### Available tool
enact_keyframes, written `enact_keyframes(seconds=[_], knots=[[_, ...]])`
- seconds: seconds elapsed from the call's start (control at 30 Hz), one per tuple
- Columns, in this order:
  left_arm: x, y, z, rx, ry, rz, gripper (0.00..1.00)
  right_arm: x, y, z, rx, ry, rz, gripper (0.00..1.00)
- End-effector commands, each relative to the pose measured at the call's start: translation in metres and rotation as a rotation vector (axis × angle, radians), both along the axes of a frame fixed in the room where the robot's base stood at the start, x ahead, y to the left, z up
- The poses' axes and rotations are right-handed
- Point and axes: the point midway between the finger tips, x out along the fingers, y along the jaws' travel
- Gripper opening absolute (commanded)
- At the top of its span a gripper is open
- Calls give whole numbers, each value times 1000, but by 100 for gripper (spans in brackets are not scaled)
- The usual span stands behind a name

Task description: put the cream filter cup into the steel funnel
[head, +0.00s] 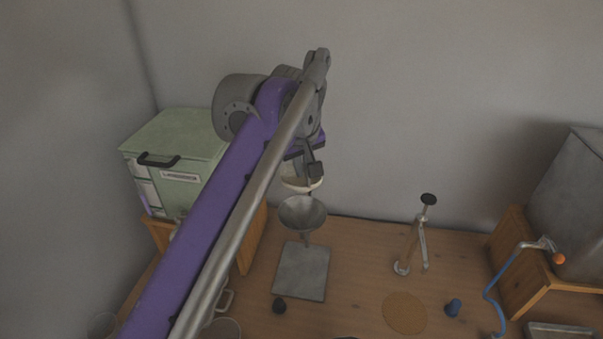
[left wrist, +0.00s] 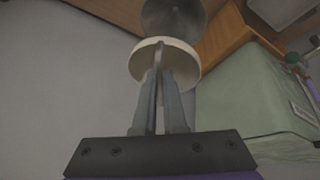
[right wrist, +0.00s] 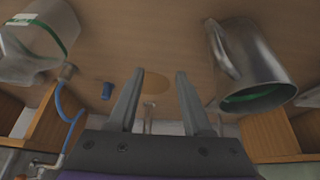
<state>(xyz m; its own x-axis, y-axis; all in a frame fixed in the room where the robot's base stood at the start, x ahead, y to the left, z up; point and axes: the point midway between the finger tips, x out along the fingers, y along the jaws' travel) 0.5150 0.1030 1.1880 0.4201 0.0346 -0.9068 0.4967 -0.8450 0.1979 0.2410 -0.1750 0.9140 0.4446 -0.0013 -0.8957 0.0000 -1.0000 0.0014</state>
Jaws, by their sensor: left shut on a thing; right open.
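The cream filter cup (head: 301,184) is held by my left gripper (head: 312,170), a little above and behind the steel funnel (head: 303,212) in the head view. In the left wrist view the jaws (left wrist: 162,85) are shut on the rim of the cream cup (left wrist: 185,58), and the funnel (left wrist: 173,16) shows just past it. The funnel sits in a stand with a grey base plate (head: 301,272) on the table. The inside of the funnel looks empty in the head view. My right gripper (right wrist: 162,80) is open and empty.
A green cabinet (head: 185,140) stands at the left on a wooden stand. A tamper-like upright tool (head: 414,235), a cork disc (head: 404,313) and a blue hose (head: 497,290) are to the right. The right wrist view shows a metal jug (right wrist: 245,62) and a clear container (right wrist: 40,42).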

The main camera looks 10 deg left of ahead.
Motion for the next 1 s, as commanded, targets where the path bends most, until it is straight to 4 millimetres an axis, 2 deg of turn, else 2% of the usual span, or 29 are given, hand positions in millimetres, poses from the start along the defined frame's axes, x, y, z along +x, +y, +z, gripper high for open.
enact_keyframes(seconds=[0.17,0.37,0.9,1.0], knots=[[0,0,-3,0,0,-4,0,-1,0,-4,0,2,0,50],[-1,0,-15,1,1,-4,0,-4,0,-17,0,8,0,50],[0,0,-65,1,0,-3,0,-13,0,-69,0,27,0,50],[0,0,-73,1,0,-3,0,-13,0,-71,0,28,0,50]])
